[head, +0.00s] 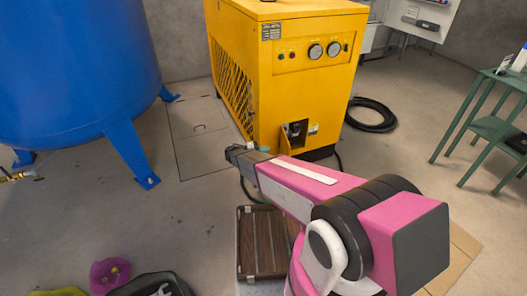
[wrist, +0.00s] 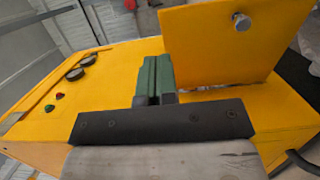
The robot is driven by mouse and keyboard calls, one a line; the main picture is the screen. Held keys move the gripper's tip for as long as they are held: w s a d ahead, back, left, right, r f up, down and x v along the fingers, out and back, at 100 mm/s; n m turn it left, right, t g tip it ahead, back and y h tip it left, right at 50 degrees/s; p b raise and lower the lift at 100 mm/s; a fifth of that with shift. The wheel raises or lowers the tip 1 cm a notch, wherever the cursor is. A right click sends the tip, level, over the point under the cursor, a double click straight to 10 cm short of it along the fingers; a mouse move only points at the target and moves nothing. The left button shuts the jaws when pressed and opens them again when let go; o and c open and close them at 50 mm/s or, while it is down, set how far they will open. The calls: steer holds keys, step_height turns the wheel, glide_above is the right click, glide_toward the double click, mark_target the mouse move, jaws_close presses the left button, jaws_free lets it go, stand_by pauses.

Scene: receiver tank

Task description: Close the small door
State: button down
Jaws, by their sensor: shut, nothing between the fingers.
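The small door (wrist: 235,45) is a flat yellow panel with a round metal knob, seen at the upper right in the wrist view. It stands open, sticking out from the yellow machine (head: 262,80). In the head view, the door's opening (head: 297,130) shows dark in the lower front of the machine. My gripper (wrist: 152,78) has green fingers, shut and empty. They are just left of the door's near edge in the picture; I cannot tell whether they touch it. In the head view my gripper (head: 264,148) is low in front of the machine, partly hidden by my arm.
A blue tank (head: 75,70) on legs stands at the left. A coiled black hose (head: 371,114) lies right of the machine, and a green table (head: 497,120) is at the far right. A brown slatted case (head: 262,240) and a black tray (head: 150,286) lie on the floor nearby.

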mark_target(289, 147)
steer(key=d, duration=0.6)
steer(key=w+d, duration=0.1)
steer(key=d, duration=0.3)
steer(key=shift+d, duration=0.1)
